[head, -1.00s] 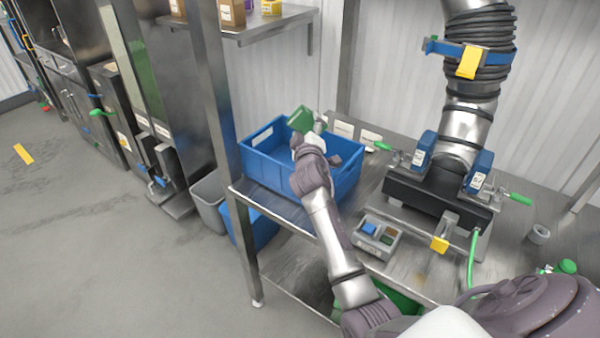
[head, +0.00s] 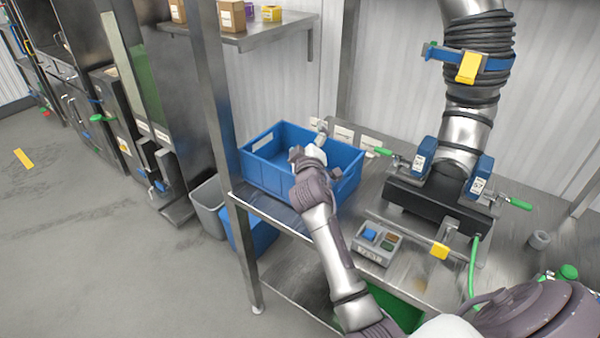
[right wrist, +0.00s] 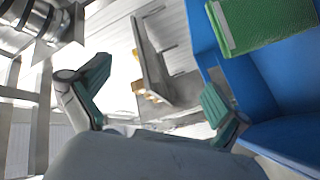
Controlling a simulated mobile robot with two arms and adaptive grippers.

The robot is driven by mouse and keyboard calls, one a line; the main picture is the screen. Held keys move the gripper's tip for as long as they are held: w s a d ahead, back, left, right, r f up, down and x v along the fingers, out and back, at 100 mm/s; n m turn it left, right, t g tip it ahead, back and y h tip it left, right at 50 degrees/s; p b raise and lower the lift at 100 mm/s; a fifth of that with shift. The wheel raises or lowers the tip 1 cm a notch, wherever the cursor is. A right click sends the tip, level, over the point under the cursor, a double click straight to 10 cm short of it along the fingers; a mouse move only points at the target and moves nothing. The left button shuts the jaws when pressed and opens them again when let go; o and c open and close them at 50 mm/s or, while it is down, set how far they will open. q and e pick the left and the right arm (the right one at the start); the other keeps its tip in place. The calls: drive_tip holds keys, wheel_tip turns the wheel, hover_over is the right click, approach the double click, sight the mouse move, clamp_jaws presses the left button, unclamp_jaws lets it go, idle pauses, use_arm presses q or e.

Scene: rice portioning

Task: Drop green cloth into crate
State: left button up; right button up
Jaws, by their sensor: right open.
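The blue crate (head: 262,174) stands on the metal table. My right gripper (head: 317,138) is over the crate's right part. In the right wrist view its two teal-padded fingers (right wrist: 153,105) are spread wide with nothing between them. The green cloth (right wrist: 267,22) shows at the upper right of that view, apart from the fingers and against the blue crate walls (right wrist: 283,72). I cannot tell whether it rests on the crate floor. The cloth does not show in the head view now; my gripper and arm or the crate wall hide it. My left gripper is not in view.
A large metal pipe (head: 468,128) with a clamped black base stands right of the crate. A small button box (head: 375,243) sits in front of it. A grey bin (head: 210,205) stands left of the table. A shelf (head: 262,32) with boxes hangs above.

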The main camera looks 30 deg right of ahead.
drive_tip(key=v, duration=0.9)
drive_tip(key=shift+s+a+r, duration=0.1)
drive_tip(key=shift+s+a, duration=0.05)
drive_tip(key=shift+s, duration=0.15)
